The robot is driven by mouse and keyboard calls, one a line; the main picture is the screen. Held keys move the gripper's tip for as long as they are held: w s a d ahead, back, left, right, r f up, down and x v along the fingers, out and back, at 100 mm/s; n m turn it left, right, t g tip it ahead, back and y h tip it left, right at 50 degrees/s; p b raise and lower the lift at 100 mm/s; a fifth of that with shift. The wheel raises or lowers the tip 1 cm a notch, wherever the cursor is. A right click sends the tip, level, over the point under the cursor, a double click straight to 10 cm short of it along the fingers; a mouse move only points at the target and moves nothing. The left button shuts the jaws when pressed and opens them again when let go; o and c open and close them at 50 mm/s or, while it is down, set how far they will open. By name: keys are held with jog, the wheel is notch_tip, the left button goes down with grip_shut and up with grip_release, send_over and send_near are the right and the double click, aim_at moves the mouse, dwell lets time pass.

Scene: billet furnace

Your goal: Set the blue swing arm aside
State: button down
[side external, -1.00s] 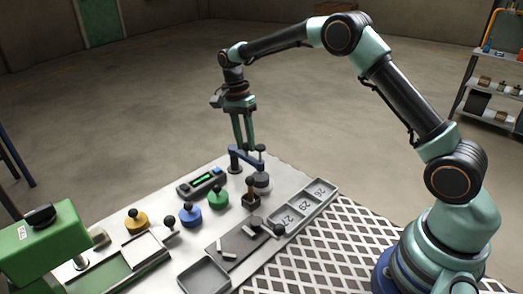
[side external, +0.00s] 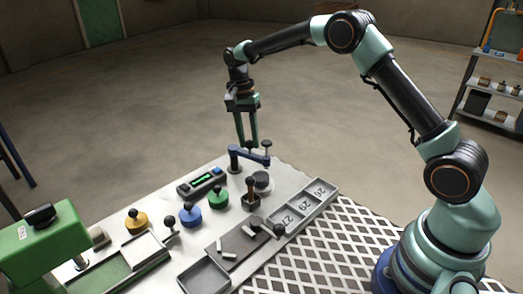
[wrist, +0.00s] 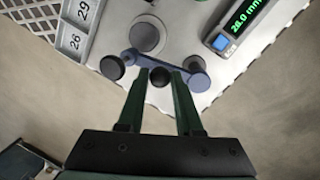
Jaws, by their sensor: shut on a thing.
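The blue swing arm (side external: 252,157) stands on its blue post at the far edge of the white table. It also shows in the wrist view (wrist: 143,57), reaching from its round pivot to a dark round cap (wrist: 112,67) at its free end. My gripper (side external: 247,147) is shut on the arm's dark ball knob, with the knob (wrist: 160,77) between the fingertips in the wrist view. The arm lies beside the grey round piece (wrist: 147,36), whose top is mostly uncovered. The side view shows that piece (side external: 262,181) just in front of the arm.
A gauge with a green display (side external: 201,181) stands left of the post. Green (side external: 218,198), blue (side external: 190,215) and yellow (side external: 137,222) knobbed pieces stand nearer. A numbered tray (side external: 305,207) lies to the right. Open floor lies beyond the table's far edge.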

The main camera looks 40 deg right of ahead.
jog(key=c, duration=0.6)
grip_release()
jog(key=shift+r, duration=0.1)
jog(key=r, duration=0.4)
jog(key=w+r, duration=0.1)
jog(key=r, duration=0.3)
jog(key=w+r, duration=0.1)
jog(key=r, duration=0.2)
jog(key=shift+r, duration=0.4)
